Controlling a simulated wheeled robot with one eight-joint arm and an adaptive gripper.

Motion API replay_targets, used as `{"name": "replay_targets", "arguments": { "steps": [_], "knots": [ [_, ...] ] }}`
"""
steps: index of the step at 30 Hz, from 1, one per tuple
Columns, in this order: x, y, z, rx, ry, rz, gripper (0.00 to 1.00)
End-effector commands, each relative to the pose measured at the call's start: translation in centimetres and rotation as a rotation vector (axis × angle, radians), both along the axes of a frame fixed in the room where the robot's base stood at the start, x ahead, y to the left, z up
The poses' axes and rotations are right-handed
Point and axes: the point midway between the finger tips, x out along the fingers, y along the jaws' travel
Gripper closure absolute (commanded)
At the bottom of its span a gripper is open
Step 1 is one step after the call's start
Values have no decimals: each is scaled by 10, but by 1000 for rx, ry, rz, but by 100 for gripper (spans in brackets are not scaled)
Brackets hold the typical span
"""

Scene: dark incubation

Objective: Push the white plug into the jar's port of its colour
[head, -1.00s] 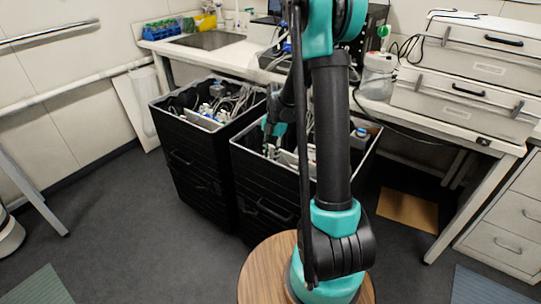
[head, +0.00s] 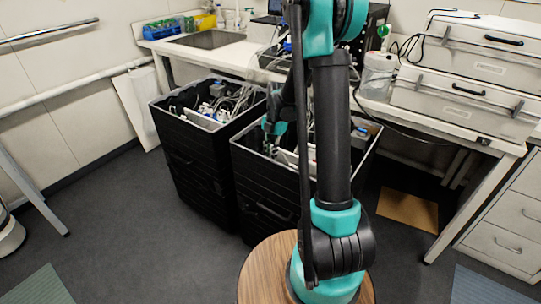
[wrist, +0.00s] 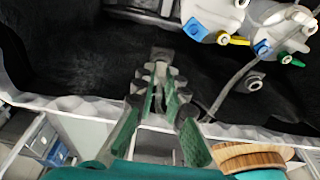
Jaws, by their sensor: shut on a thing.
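At the top right of the wrist view are white and blue fittings (wrist: 208,14) with blue, yellow and green ends.
The left black crate (head: 195,130) holds cables and white fittings. Pale cables and parts also lie in the right crate. The bench (head: 400,108) runs behind, with stacked grey boxes (head: 480,65) at the right.

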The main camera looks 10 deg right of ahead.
Motion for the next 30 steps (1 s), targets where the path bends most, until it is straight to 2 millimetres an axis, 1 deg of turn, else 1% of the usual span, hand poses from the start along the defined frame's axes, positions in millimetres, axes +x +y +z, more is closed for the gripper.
{"name": "replay_targets", "arguments": {
  "steps": [15, 30],
  "knots": [
    [0, 0, 17, 0, 0, 0, 100],
    [2, 0, 18, 0, 0, -1, 100]
  ]
}}
